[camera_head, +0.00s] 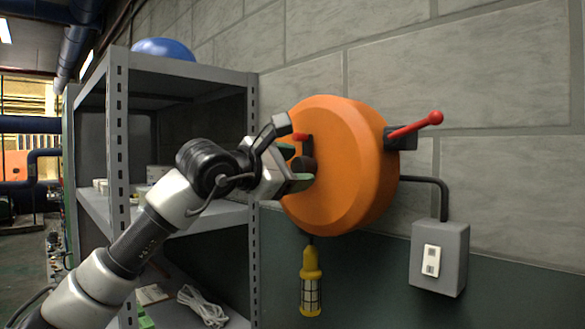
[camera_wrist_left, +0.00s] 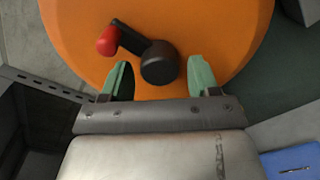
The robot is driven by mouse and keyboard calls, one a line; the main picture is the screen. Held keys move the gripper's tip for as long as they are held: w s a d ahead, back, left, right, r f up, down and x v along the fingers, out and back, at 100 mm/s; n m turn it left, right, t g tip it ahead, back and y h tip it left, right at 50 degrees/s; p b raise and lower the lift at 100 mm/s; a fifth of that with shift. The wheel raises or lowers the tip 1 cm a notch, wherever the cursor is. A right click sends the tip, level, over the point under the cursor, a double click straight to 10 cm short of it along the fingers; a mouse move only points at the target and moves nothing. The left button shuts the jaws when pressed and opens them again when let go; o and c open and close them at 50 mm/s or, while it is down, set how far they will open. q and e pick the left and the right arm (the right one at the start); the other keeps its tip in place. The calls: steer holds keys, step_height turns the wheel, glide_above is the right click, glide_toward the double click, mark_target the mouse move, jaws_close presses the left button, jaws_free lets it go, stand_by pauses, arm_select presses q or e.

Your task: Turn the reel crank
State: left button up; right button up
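The orange reel (camera_head: 345,165) is mounted on the block wall and also fills much of the left wrist view (camera_wrist_left: 190,25). Its crank has a dark hub (camera_wrist_left: 160,62), a short dark arm and a red knob (camera_wrist_left: 107,41); the red knob also shows in the head view (camera_head: 300,137). My left gripper (camera_wrist_left: 160,75) is open, with its two green fingertips on either side below the hub. It faces the reel's front. The knob lies up and left of the fingers in the wrist view, outside them. Whether the fingers touch the hub is unclear. My right gripper is not seen.
A red-handled lever (camera_head: 415,125) sticks out at the reel's right side. A yellow caged lamp (camera_head: 311,283) hangs below the reel. A grey switch box (camera_head: 439,259) is on the wall at right. Grey metal shelving (camera_head: 118,150) stands close at left behind my arm.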

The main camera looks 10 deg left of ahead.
arm_select(q)
steer(key=shift+o, duration=0.3)
steer(key=shift+a, duration=0.1)
steer(key=shift+s+a, duration=0.2)
steer(key=shift+s, duration=0.1)
steer(key=b+v, duration=0.3)
steer(key=v, duration=0.7)
steer(key=shift+d, duration=0.1)
